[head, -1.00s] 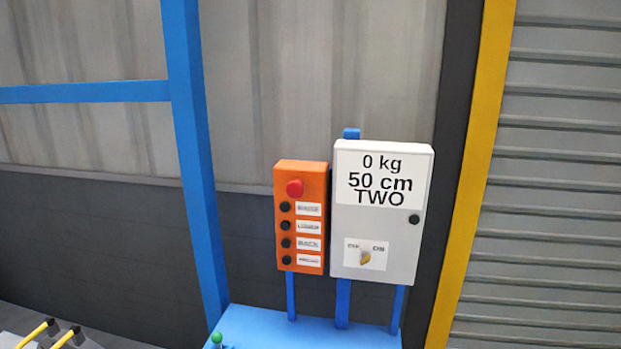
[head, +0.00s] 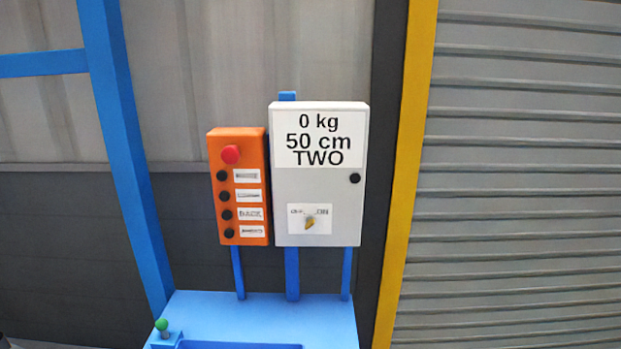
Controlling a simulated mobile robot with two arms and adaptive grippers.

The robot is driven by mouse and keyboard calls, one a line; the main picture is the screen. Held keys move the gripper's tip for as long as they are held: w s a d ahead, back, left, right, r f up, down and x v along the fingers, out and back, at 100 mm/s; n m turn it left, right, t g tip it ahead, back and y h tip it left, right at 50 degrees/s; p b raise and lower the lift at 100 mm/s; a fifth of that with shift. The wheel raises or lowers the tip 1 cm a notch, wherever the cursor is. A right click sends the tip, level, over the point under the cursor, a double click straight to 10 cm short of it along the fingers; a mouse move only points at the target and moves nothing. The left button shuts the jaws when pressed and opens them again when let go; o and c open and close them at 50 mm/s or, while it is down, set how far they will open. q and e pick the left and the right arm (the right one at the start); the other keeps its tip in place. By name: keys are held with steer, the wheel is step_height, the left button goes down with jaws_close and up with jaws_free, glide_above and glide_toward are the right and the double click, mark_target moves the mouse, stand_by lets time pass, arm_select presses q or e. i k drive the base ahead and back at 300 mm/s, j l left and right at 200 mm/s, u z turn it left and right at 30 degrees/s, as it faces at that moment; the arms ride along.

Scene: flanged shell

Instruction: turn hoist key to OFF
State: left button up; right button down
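The hoist key is a small yellow key switch (head: 309,223) low on the front of a grey control box (head: 319,190). It sits on a white label plate whose small lettering is too blurred to read surely. The key's handle looks slightly tilted; I cannot tell which position it is set to. The box's display panel (head: 320,139) reads "0 kg, 50 cm, TWO". Neither of my grippers shows in the head view.
An orange button box (head: 239,190) with a red button and several black buttons hangs left of the grey box. A blue table (head: 250,312) with a green-knobbed lever (head: 162,325) stands below. A blue post (head: 117,150) rises at left, a yellow post (head: 407,170) at right.

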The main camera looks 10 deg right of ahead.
mark_target(309, 220)
steer(key=k+l+z, duration=0.25)
steer(key=l, duration=0.35)
steer(key=l+z, duration=0.25)
steer(key=l, duration=0.4)
